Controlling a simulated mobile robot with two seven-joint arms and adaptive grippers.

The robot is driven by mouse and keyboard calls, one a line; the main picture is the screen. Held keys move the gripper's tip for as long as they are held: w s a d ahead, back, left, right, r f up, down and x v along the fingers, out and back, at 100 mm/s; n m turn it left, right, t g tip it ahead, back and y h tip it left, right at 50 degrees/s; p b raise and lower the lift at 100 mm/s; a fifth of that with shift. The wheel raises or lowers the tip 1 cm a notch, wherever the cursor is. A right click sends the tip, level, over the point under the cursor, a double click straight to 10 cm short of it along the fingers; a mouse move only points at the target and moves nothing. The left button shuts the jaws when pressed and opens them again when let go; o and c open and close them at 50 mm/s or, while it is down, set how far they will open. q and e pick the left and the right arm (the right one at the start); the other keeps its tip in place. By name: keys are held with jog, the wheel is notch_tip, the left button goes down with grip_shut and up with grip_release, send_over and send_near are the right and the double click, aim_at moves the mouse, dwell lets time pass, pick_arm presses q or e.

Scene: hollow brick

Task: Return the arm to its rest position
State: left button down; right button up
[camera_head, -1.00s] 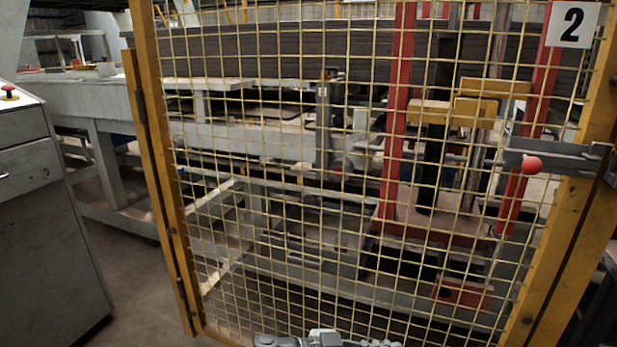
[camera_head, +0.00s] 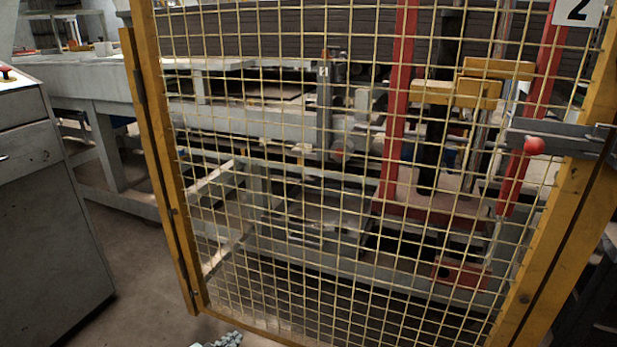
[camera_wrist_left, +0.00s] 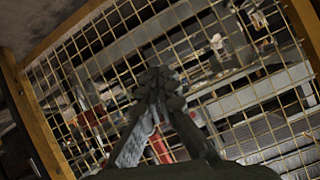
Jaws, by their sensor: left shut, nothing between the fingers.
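My left gripper (camera_head: 228,339) shows only in part at the bottom edge of the head view, left of centre, in front of the foot of the yellow-framed mesh gate. In the left wrist view its two dark fingers (camera_wrist_left: 158,82) meet at the tips. They are shut and hold nothing. The mesh of the gate (camera_wrist_left: 215,60) fills the view beyond them, and the fingers look apart from it, though the distance is hard to tell. Most of the left arm is out of view in the head view. My right gripper is in neither view.
The gate's yellow frame (camera_head: 160,165) stands close ahead. A grey latch with a red ball knob (camera_head: 534,146) sits at its right. A grey cabinet (camera_head: 50,210) stands at the left. Bare floor (camera_head: 140,265) lies between cabinet and gate. Machinery is behind the mesh.

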pick_arm(q)
jog(key=s+a+f+n+g+y, duration=0.1)
jog(key=s+a+f+g+y, duration=0.25)
jog(key=s+a, duration=0.6)
jog(key=s+a+f+n+g+y, duration=0.1)
jog(key=s+a+f+g+y, duration=0.2)
jog(key=s+a, duration=0.7)
jog(key=s+a+f+n+g+y, duration=0.1)
jog(key=s+a+f+g+y, duration=0.15)
jog(key=s+a+f, duration=0.5)
jog(key=s+d+f+n+h, duration=0.1)
jog(key=s+d+f, duration=0.1)
jog(key=d, duration=0.7)
jog(key=s+d+f+n+h, duration=0.1)
jog(key=s+d+f+h, duration=0.1)
jog(key=d, duration=0.6)
jog(key=shift+s+d, duration=0.35)
jog(key=shift+r, duration=0.1)
